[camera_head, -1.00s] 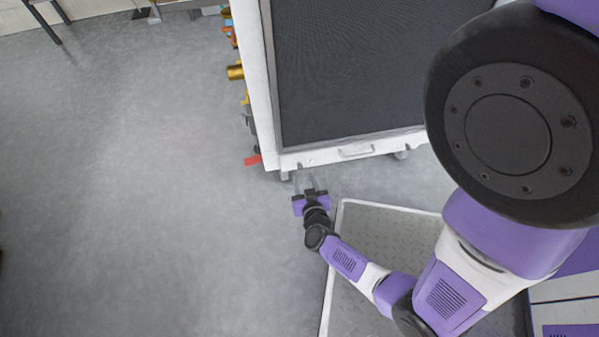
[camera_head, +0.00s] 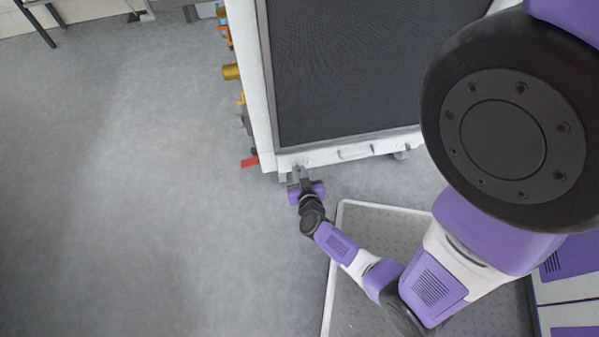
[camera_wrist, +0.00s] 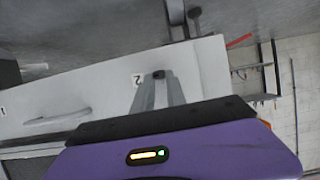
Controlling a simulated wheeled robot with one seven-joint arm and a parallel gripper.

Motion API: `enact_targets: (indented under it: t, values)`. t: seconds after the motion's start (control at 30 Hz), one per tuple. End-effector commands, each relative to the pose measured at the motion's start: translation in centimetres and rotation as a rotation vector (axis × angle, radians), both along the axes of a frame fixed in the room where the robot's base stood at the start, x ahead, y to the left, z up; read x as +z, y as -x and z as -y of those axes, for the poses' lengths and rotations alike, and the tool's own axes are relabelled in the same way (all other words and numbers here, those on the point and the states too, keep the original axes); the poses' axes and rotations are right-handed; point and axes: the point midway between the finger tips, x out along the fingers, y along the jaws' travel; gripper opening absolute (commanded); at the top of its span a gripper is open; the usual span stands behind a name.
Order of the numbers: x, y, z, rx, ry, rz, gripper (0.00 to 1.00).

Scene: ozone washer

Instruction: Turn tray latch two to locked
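Tray latch two, a small dark knob (camera_wrist: 158,74), shows in the wrist view on the white front edge of the machine, beside a label reading 2. My gripper (camera_wrist: 159,82) reaches it from the front. Its two grey fingers are close together, with the dark knob between their tips. In the head view my gripper (camera_head: 298,172) is at the lower left corner of the white machine (camera_head: 330,152), and the latch is hidden there by the fingers. The latch's exact angle is hard to tell.
A bar handle (camera_wrist: 60,117) and a label 1 lie further left along the front edge in the wrist view. A red lever (camera_head: 250,161) and brass fittings (camera_head: 231,72) stick out from the machine's left side. Open grey floor lies to the left.

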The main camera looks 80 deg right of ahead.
Motion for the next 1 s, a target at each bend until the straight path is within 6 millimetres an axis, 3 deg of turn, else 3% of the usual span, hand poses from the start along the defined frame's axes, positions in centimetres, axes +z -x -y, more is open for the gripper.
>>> enact_targets:
  t: [0.47,1.0]
  values:
    - [0.36,-0.14,-0.05,-0.001,0.036,-0.089,0.00]
    - [-0.33,-0.91,-0.31,0.002,0.219,-0.523,0.00]
